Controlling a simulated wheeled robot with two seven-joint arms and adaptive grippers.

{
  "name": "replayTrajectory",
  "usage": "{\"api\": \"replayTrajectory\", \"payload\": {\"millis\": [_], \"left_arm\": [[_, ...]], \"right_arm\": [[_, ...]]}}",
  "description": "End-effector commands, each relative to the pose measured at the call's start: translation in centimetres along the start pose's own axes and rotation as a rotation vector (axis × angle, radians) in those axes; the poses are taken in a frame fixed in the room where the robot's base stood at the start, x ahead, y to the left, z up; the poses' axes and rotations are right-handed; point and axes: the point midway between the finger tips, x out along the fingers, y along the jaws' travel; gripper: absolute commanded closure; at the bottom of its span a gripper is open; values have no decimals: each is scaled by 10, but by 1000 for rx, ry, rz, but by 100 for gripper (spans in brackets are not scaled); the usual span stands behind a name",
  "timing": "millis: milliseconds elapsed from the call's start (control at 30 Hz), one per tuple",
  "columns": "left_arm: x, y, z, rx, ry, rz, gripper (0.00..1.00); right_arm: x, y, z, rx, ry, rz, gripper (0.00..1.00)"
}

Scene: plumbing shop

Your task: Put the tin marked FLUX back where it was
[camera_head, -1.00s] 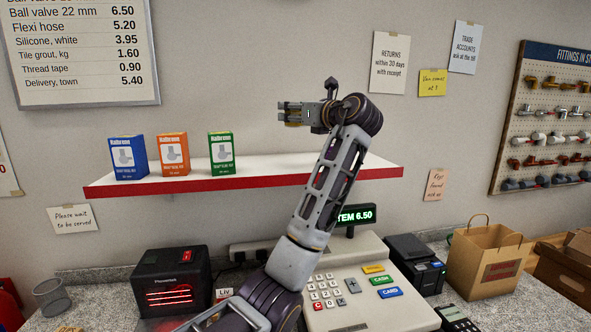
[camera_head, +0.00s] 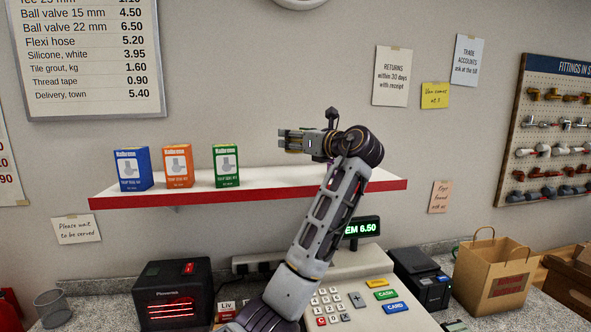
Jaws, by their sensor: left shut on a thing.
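My left gripper (camera_head: 291,141) reaches in over the right half of the wall shelf (camera_head: 260,194), with its fingers pointing left. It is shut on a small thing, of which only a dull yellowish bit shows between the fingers. No FLUX marking can be read there, and no other tin shows in view. The gripper is above the shelf board, apart from it, and to the right of the green box (camera_head: 226,166). My arm hides part of the shelf's right end. My right gripper is out of view.
An orange box (camera_head: 178,166) and a blue box (camera_head: 132,169) also stand on the shelf's left half. The board right of the green box looks bare where visible. Below are a till (camera_head: 385,291), a black heater-like unit (camera_head: 172,294) and a paper bag (camera_head: 491,275).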

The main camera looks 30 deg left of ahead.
Motion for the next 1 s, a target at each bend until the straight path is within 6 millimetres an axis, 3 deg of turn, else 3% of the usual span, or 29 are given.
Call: {"api": "replayTrajectory", "payload": {"millis": [367,1000], "left_arm": [[0,0,-36,1,-1,0,73],[0,0,-50,2,0,1,73]], "right_arm": [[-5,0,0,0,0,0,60],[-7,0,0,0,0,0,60]]}}
